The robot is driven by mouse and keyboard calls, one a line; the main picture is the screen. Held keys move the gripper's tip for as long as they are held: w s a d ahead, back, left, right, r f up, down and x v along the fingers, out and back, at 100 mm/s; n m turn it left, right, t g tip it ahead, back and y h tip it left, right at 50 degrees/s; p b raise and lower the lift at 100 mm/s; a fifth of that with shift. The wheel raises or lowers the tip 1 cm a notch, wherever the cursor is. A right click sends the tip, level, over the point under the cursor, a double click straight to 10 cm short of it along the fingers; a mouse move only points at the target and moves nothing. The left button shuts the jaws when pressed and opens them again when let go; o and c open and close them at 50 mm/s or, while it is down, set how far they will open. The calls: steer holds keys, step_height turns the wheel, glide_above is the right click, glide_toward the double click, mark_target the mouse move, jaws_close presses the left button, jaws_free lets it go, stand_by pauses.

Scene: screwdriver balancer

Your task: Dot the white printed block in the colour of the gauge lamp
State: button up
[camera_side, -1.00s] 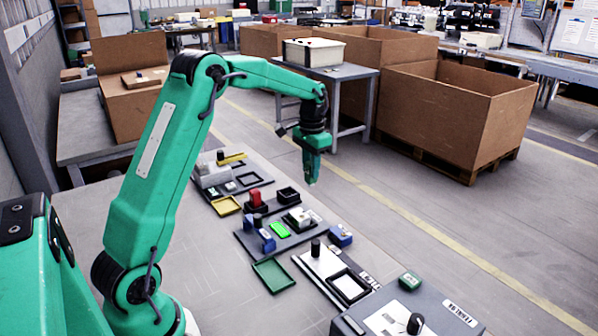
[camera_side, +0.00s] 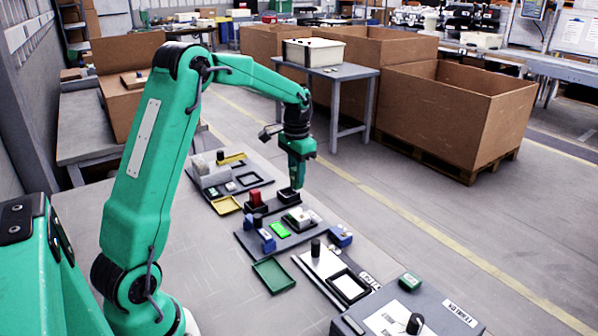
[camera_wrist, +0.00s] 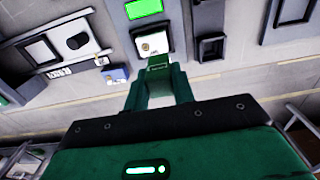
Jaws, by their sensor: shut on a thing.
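The white printed block (camera_side: 298,215) sits in a dark square holder on the middle dark board. In the wrist view the block (camera_wrist: 153,43) shows a small brownish mark and dark print on its face. My gripper (camera_side: 297,184) points down, above the board and apart from the block. In the wrist view my gripper (camera_wrist: 160,68) is shut on a small green piece, mostly hidden between the fingers. A bright green panel (camera_side: 280,229) lies on the same board and shows in the wrist view (camera_wrist: 143,8). I cannot tell whether it is the gauge lamp.
A red-topped piece (camera_side: 255,198) stands in a dark holder. An empty dark holder (camera_side: 288,194) is beside it. Blue pieces (camera_side: 341,236) stand near the board's edges. A green tray (camera_side: 273,275) lies in front. A grey box (camera_side: 405,312) with a knob is at lower right.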

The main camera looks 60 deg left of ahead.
steer(key=shift+s+f, duration=0.1)
steer(key=shift+f, duration=0.15)
steer(key=shift+f, duration=3.15)
steer(key=shift+o, duration=1.3)
steer(key=shift+c, duration=1.4)
steer(key=shift+f, duration=0.2)
steer(key=shift+r, duration=0.1)
